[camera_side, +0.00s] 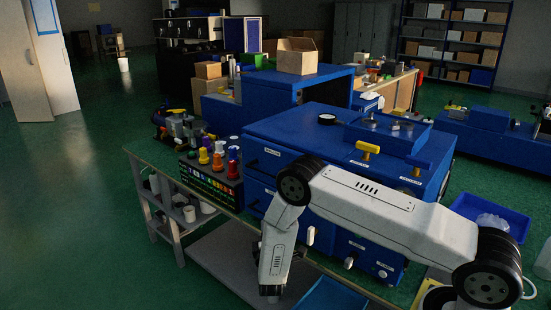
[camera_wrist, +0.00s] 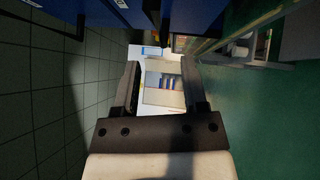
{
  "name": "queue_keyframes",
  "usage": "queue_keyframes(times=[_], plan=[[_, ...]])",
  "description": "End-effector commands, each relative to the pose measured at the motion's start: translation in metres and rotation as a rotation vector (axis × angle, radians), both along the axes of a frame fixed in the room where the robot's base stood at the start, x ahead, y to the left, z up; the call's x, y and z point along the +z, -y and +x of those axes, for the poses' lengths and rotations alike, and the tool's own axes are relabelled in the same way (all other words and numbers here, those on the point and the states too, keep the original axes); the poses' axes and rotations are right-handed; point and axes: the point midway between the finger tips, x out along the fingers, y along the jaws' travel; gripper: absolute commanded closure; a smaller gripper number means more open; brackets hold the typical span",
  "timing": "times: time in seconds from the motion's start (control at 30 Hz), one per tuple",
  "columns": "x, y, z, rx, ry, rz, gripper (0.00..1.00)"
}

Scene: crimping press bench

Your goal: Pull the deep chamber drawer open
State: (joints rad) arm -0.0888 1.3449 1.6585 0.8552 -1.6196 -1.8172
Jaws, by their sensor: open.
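The blue press cabinet (camera_side: 340,140) stands on the bench with drawer fronts on its left-facing side. An upper drawer front (camera_side: 268,158) and a lower drawer front (camera_side: 262,195) look shut. Their labels are too small to read, so I cannot tell which is the deep chamber drawer; my arm hides part of the front. In the wrist view, blue fronts (camera_wrist: 110,12) with a dark handle run along the top edge. My gripper (camera_wrist: 160,82) is open and empty, apart from these fronts. In the side view its end is low before the bench, its fingers unclear.
A black rack with coloured-top tools (camera_side: 215,165) stands on the bench left of the cabinet. Knobs (camera_side: 350,262) stick out low on the cabinet's front. A lower shelf (camera_side: 225,255) lies under the bench. Open green floor (camera_side: 70,220) spreads left.

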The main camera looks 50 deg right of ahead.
Motion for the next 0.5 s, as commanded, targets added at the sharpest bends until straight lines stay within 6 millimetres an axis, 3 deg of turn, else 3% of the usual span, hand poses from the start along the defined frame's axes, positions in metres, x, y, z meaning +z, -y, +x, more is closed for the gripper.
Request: queue_keyframes(times=[0.5], plan=[[0.008,0.038,0.038,-0.002,0.002,0.002,0.45]])
